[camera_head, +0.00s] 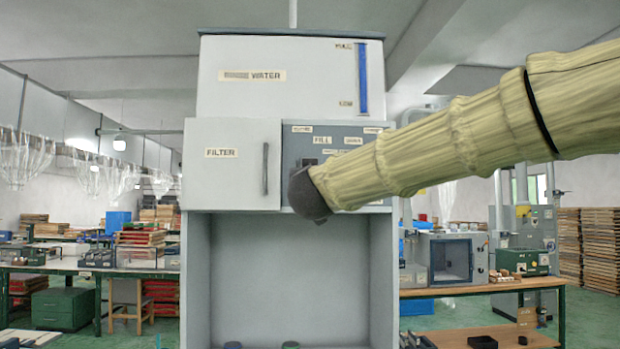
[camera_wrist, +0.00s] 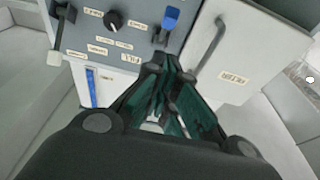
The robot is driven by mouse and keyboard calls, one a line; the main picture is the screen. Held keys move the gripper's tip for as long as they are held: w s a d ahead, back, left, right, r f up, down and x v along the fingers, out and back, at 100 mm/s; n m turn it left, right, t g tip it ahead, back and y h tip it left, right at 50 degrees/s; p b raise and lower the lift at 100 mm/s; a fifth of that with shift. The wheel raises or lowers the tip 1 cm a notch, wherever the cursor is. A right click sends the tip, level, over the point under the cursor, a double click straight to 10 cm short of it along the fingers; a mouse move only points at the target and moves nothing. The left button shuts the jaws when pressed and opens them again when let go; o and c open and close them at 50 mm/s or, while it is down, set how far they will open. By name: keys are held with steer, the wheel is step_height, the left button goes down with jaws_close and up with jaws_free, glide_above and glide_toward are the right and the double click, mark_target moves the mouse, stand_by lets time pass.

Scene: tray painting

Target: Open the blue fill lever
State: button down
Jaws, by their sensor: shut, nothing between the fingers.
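The blue fill lever (camera_wrist: 171,19) shows at the top of the wrist view, on the grey control panel (camera_wrist: 140,35) beside the white filter door. My gripper (camera_wrist: 170,73) is shut and empty, its fingertips just below the lever in that picture. I see no contact between them. In the head view my arm reaches in from the right, and its dark end (camera_head: 308,194) covers the lower left of the panel. The FILL label (camera_head: 322,140) shows above it. I cannot make out the blue lever in the head view.
The filter door (camera_head: 232,164) with its dark vertical handle (camera_head: 265,168) is closed, left of the panel. The water tank (camera_head: 285,97) with a blue level strip (camera_head: 363,80) is above. An open bay (camera_head: 290,270) lies below. A black dial (camera_wrist: 113,20) sits near the lever.

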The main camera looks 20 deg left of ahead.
steer(key=shift+f+v, duration=0.25)
steer(key=shift+v, duration=0.95)
steer(key=shift+w+d, duration=0.1)
steer(key=shift+f, duration=0.1)
